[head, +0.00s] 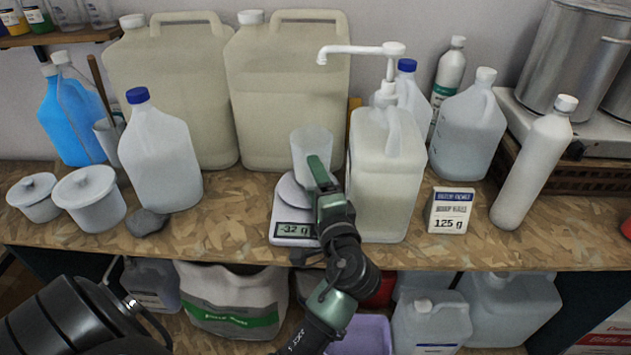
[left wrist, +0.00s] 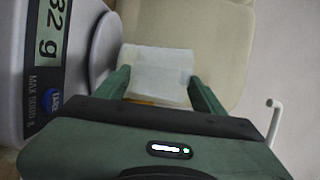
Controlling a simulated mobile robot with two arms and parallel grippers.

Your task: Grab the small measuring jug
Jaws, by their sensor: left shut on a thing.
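The small measuring jug (head: 311,147) is a translucent, pale cup above the back of the kitchen scale (head: 283,222) in the head view. My left gripper (head: 320,172) is shut on it. In the left wrist view the jug (left wrist: 158,72) sits between the two green fingers (left wrist: 158,92). The scale's display shows a negative reading that looks like -32 g. The gripper hides part of the jug and of the scale's plate. Whether the jug touches the plate is hard to tell. My right gripper is not in view.
Two large beige canisters (head: 285,95) stand behind the jug. A pump canister (head: 383,190) is close on its right, with its spout (head: 345,50) reaching over. A blue-capped bottle (head: 158,155) stands left. A 125 g box (head: 449,211) is right. Bare bench shows between bottle and scale.

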